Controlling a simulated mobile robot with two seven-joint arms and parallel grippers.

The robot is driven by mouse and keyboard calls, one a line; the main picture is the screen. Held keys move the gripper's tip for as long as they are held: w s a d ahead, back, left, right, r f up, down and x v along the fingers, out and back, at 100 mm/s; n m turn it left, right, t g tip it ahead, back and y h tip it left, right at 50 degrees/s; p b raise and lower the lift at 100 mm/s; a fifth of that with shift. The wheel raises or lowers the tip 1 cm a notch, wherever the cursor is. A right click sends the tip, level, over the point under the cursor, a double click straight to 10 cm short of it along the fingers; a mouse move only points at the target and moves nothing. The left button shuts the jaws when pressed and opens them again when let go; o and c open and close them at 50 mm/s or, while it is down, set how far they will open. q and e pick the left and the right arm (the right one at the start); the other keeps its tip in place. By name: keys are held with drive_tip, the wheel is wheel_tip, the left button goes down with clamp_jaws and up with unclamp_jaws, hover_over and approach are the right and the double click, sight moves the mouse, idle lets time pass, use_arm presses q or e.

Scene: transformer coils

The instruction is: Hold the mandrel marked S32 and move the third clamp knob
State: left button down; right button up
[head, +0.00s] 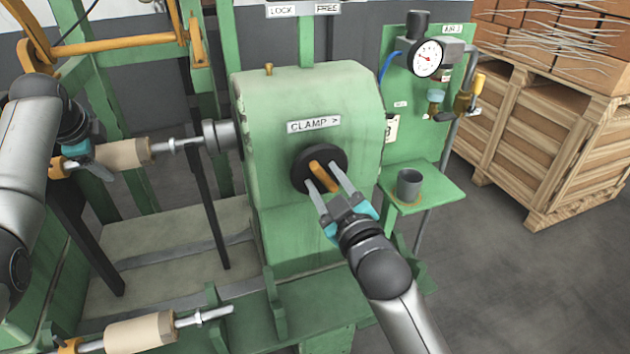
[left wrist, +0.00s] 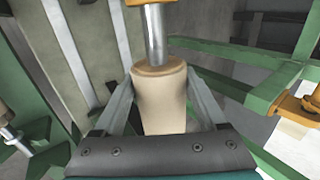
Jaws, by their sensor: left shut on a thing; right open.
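A mandrel with a tan cylindrical sleeve (head: 125,154) lies on a metal shaft left of the green machine housing. My left gripper (head: 92,160) is shut on this sleeve near its left end. The left wrist view shows the sleeve (left wrist: 160,98) between its two fingers. No S32 marking is readable. The clamp knob is a black disc with an orange bar handle (head: 325,176), below the "CLAMP >" label. My right gripper (head: 322,174) is open, with one finger on each side of the orange bar. I cannot tell whether the fingers touch it.
A second tan-sleeved mandrel (head: 140,332) lies at lower left. The green housing (head: 290,100) fills the middle. Right of it, a green shelf (head: 432,190) carries a grey cup (head: 409,185), below a pressure gauge (head: 428,58). A wooden crate (head: 540,140) stands at the right.

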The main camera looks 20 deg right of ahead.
clamp_jaws()
idle(0.3)
drive_tip(key=shift+f+m, duration=0.1)
drive_tip(key=shift+m, duration=0.2)
drive_tip(key=shift+a+f, duration=0.1)
drive_tip(key=shift+f, duration=0.05)
idle(1.0)
drive_tip(key=shift+c, duration=1.2)
unclamp_jaws()
drive_tip(key=shift+o, duration=1.2)
drive_tip(key=shift+r, duration=0.2)
